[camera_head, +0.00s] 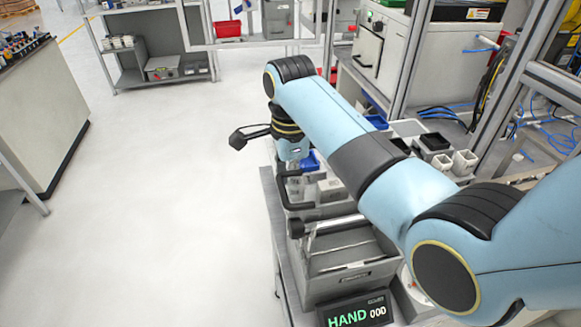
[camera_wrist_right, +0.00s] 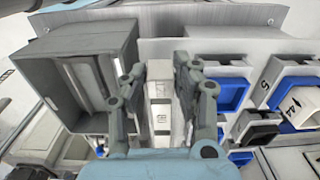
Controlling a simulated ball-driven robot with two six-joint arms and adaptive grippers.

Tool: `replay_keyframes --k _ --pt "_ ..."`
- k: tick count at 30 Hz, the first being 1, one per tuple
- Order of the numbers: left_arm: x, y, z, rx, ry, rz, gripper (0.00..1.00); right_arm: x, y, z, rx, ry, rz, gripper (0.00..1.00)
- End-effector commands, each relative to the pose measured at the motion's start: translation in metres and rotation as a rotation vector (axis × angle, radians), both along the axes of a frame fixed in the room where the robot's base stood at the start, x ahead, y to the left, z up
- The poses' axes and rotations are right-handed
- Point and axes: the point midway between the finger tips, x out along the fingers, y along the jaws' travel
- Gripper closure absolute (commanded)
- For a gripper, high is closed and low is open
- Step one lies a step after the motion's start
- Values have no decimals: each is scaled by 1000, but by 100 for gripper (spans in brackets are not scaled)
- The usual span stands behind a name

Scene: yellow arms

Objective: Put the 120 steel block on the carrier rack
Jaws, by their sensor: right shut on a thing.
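My right gripper (camera_wrist_right: 160,76) is shut on a narrow pale steel block (camera_wrist_right: 160,112), which lies between its two grey fingers in the right wrist view. A dark mark shows on the block's face, too small to read surely. In the head view my right arm reaches in from the right, and its wrist hangs over the bench; the fingers and the held block are hard to make out there. I cannot surely tell which structure is the carrier rack. My left gripper is not in view.
A deep grey crate (camera_wrist_right: 62,70) stands left of the gripper. Blue-lined bins (camera_wrist_right: 232,95) stand to its right. In the head view a "HAND 000" display (camera_head: 356,312) sits at the bench front. The floor at left is clear.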

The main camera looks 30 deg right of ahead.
Motion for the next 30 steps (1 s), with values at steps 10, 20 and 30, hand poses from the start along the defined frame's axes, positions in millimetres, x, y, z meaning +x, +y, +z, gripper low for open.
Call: replay_keyframes --k 10,20,30 --pt "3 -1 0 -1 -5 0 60 0 0 -12 0 -1 0 100" --pt "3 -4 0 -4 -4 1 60 0 0 -13 0 -1 0 100" --pt "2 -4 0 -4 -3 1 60 0 0 -21 0 -1 0 100"
